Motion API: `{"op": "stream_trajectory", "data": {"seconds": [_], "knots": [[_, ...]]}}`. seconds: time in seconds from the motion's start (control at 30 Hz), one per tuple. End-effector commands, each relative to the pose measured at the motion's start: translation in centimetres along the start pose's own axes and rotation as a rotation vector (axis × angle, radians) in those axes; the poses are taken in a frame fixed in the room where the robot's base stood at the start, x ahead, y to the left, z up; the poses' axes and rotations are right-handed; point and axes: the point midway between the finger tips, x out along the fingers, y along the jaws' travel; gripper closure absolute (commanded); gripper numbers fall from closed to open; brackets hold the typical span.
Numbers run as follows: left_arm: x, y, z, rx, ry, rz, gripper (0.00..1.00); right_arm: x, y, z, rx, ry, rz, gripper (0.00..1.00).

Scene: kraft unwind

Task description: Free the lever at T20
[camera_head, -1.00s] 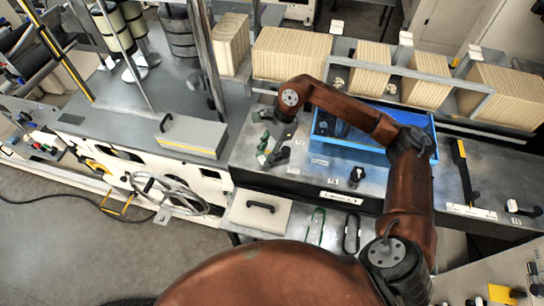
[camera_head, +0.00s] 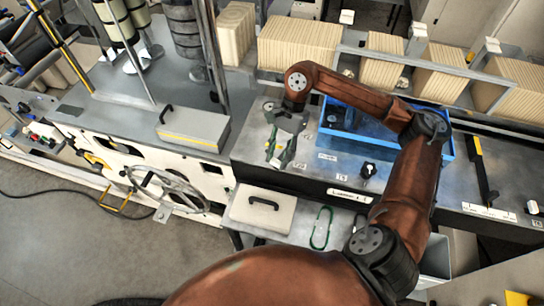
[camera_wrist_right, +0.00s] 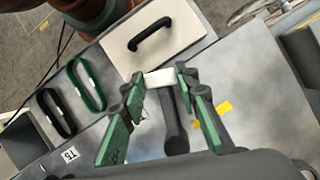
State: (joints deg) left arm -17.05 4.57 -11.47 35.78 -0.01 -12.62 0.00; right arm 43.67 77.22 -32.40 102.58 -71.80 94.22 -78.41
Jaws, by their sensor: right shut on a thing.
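My right gripper (camera_head: 278,160) reaches down over the grey bench (camera_head: 310,178), left of the blue tray (camera_head: 385,147). In the right wrist view its green-padded fingers (camera_wrist_right: 160,80) are shut on a small white end piece (camera_wrist_right: 160,77). A dark bar (camera_wrist_right: 175,128) runs from beside that piece back between the fingers; it may be the lever, but I cannot tell. No T20 label is readable. My left gripper is not in view.
A beige plate with a black handle (camera_head: 262,210) lies in front of the bench. A green loop (camera_head: 321,228) lies right of it; a dark loop (camera_wrist_right: 56,112) shows in the wrist view.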

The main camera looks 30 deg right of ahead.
Motion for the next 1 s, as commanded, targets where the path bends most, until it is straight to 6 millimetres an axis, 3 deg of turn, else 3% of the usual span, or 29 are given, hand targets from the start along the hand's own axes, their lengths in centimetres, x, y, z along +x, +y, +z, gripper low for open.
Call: {"op": "stream_trajectory", "data": {"seconds": [0.27, 0.3, 0.53, 0.87, 1.0], "knots": [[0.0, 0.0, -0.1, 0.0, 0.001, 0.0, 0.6, 0.1, 0.1, 0.0, 0.0, -0.001, 0.004, 1.0], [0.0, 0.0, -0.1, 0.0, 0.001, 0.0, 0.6, 0.1, 0.1, 0.0, 0.001, -0.001, 0.004, 0.71], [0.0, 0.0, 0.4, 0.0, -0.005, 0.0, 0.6, 0.1, 0.0, 0.1, 0.0, -0.001, 0.003, 0.55], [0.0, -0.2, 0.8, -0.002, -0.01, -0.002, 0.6, -0.2, -0.1, 0.0, 0.0, 0.0, 0.002, 0.54], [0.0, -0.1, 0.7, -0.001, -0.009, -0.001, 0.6, -1.7, -0.1, 0.0, 0.001, 0.001, 0.0, 0.54]]}}
